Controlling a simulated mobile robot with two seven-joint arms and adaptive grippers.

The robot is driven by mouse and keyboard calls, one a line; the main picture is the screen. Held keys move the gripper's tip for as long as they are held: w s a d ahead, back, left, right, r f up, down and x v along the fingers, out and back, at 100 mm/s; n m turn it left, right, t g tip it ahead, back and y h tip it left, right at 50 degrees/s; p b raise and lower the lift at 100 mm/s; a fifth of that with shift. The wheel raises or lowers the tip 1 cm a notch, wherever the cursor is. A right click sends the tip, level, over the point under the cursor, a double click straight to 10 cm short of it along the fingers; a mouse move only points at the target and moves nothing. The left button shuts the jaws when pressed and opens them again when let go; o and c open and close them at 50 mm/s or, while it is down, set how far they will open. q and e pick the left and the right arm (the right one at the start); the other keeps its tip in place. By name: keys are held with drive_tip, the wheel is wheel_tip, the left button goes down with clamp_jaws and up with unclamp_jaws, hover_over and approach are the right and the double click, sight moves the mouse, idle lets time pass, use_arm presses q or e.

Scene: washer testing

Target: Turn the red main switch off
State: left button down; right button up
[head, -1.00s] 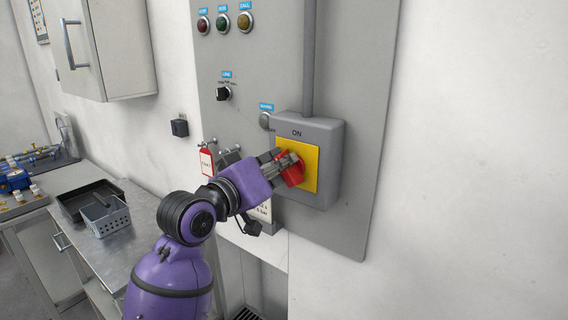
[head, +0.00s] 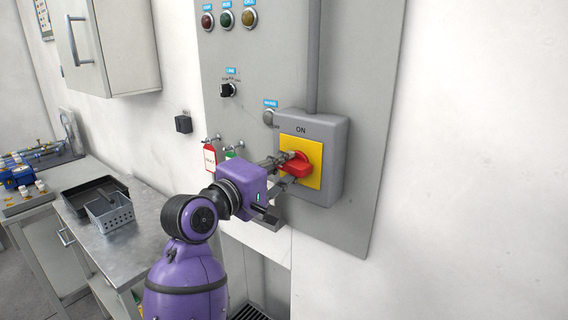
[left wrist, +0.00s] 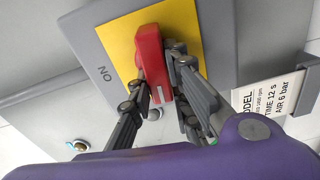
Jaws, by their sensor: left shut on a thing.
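The red main switch (head: 302,162) is a rotary handle on a yellow plate (head: 313,183) on a grey box (head: 331,150). "ON" is printed above the plate. My left gripper (head: 290,161) is at the switch, its fingers shut on either side of the red handle. In the left wrist view the red handle (left wrist: 152,66) lies between the fingertips (left wrist: 157,54). It lies crosswise on the plate, with its white mark toward the plate's left side. The fingers hide part of the handle in the head view. My right gripper is not in view.
The grey panel (head: 365,75) also carries indicator lamps (head: 226,19), a small black knob (head: 228,90) and a hanging red tag (head: 209,158). A metal bench (head: 140,238) with a dark tray and a grey basket (head: 110,211) stands at left. The wall at right is clear.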

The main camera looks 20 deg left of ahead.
use_arm(q)
drive_tip(key=shift+f+n, duration=0.15)
drive_tip(key=shift+n, duration=0.35)
drive_tip(key=c, duration=1.6)
unclamp_jaws()
drive_tip(key=shift+c, duration=0.2)
drive_tip(key=v, duration=0.7)
drive_tip(key=shift+s, duration=0.25)
drive_tip(key=shift+a, duration=0.1)
